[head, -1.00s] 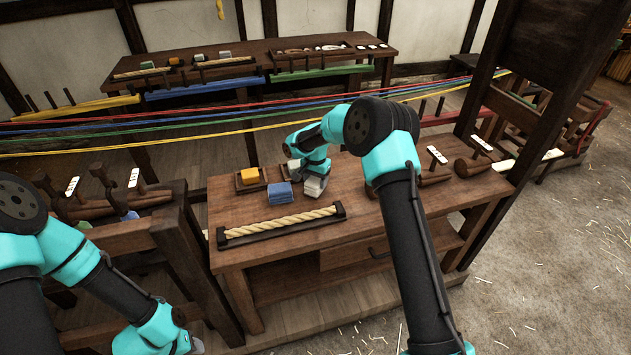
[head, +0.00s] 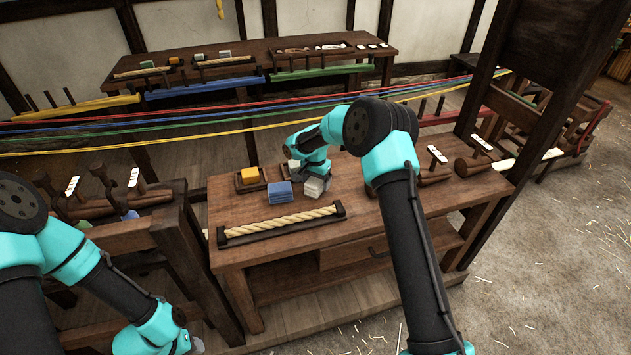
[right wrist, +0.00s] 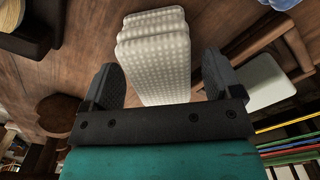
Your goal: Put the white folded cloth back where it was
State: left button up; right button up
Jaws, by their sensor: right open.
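The white folded cloth (head: 314,188) lies on the wooden bench, right of the blue folded cloth (head: 279,192). In the right wrist view the white cloth (right wrist: 155,50) is a thick, dimpled stack. My right gripper (head: 319,178) is at the cloth; in its wrist view the open fingers (right wrist: 160,85) stand on either side of the cloth's near end, with a gap on each side. My left gripper (head: 194,346) is low at the lower left, far from the cloth; its jaws are too small to judge.
A small wooden tray with a yellow block (head: 250,175) stands behind the blue cloth. A pale block (right wrist: 264,84) sits in a wooden tray beside the gripper. A rope (head: 280,224) in a dark holder lies along the bench front. Coloured strands (head: 225,121) cross behind the bench.

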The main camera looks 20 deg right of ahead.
aim_at(315, 179)
notch_tip(315, 179, up, 12)
jog(key=shift+r, duration=0.2)
dwell(0.4)
